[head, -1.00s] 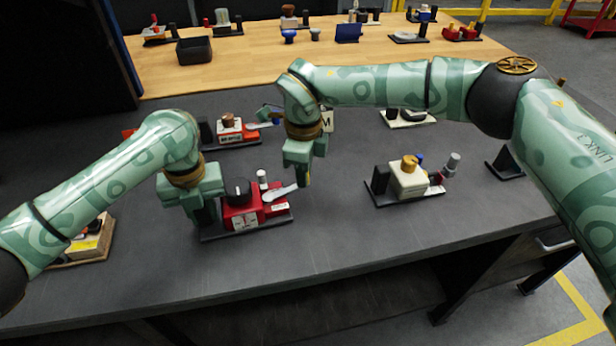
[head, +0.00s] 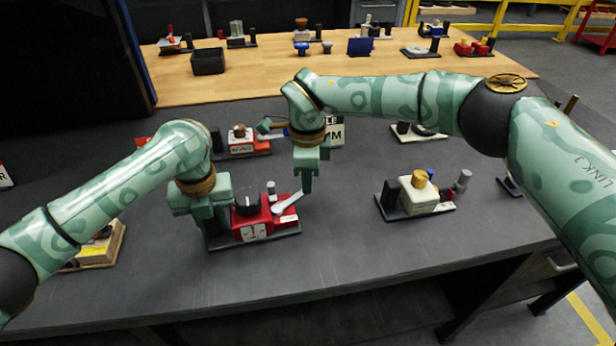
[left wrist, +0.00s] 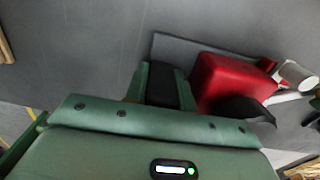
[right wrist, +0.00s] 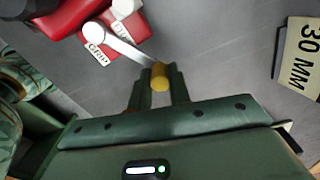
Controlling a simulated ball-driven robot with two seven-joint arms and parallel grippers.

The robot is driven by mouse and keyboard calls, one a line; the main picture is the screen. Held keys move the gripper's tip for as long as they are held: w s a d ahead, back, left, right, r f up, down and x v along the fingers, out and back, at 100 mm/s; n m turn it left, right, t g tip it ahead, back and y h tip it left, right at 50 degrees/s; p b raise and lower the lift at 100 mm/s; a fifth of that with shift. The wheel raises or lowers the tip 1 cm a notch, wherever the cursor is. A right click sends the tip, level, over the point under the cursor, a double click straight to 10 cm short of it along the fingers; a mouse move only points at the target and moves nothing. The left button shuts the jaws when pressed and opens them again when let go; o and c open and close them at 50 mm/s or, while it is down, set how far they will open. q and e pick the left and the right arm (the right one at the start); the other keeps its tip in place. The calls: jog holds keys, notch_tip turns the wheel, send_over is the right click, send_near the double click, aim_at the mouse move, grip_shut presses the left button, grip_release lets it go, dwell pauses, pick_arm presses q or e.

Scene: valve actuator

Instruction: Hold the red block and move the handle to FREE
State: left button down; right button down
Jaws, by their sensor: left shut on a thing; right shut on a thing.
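My left gripper (head: 209,226) is at the base's left end. In the left wrist view its jaws are shut on a black upright piece (left wrist: 161,85) beside the red block (left wrist: 230,80). The pale handle (head: 287,203) points up and right from the block's right side. My right gripper (head: 308,188) is shut on the handle's yellow tip (right wrist: 160,76), seen in the right wrist view.
A cream valve unit (head: 416,196) stands to the right, and another red unit (head: 242,142) lies behind. A "30 MM" sign (right wrist: 300,55) is right of my right gripper. A wooden item (head: 98,248) is at the left. The table front is clear.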

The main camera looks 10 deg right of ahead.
pick_arm(q)
jog(key=shift+s+a+f, duration=0.1)
jog(key=shift+f, duration=0.2)
pick_arm(e)
jog(key=c, duration=1.3)
grip_release()
notch_tip(320, 180, up, 12)
pick_arm(q)
jog(key=c, duration=1.1)
grip_release()
